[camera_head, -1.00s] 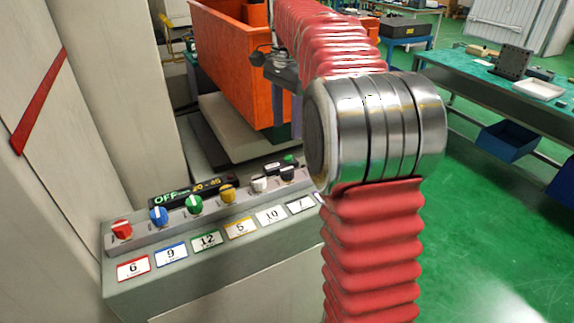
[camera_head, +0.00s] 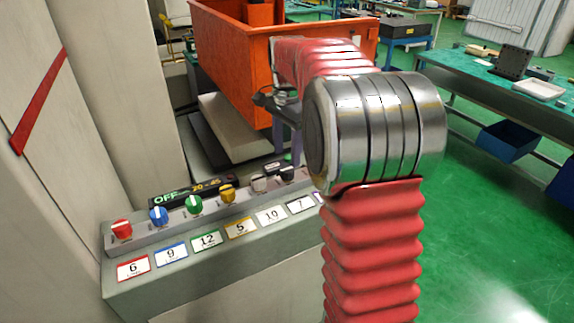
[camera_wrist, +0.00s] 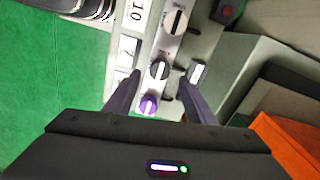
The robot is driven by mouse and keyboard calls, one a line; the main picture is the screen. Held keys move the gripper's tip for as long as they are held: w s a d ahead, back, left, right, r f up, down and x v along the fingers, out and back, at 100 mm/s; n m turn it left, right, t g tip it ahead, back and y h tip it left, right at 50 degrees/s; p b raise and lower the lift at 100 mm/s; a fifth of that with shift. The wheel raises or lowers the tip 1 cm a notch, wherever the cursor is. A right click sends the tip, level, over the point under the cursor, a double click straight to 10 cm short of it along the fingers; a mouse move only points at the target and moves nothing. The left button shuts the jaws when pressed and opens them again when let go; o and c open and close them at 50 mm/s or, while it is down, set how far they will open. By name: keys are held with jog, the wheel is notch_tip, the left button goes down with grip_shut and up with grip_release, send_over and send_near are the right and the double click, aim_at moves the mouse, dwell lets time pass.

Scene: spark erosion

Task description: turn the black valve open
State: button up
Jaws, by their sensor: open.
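The black valve (camera_head: 287,174) is a small round knob near the right end of the control panel's row. In the wrist view the black valve (camera_wrist: 158,70) shows a pale pointer bar across its face. My gripper (camera_wrist: 160,84) is open and empty, its two dark purple fingers framing the black and purple knobs from either side. In the head view my gripper (camera_head: 290,150) hangs just above and behind the black valve. I cannot tell how far the fingertips are from the knob. The purple knob (camera_wrist: 149,104) is hidden behind my arm in the head view.
The white knob (camera_head: 259,183) sits close beside the black one, with yellow, green, blue and red knobs further left. Labels (camera_head: 205,240) line the panel front (camera_head: 180,268). An orange bin (camera_head: 228,65) stands behind. A beige machine wall (camera_head: 50,190) is at left; green floor is open at right.

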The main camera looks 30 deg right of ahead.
aim_at(287, 169)
jog(key=shift+f, duration=2.6)
jog(key=shift+c, duration=0.3)
jog(key=c, duration=1)
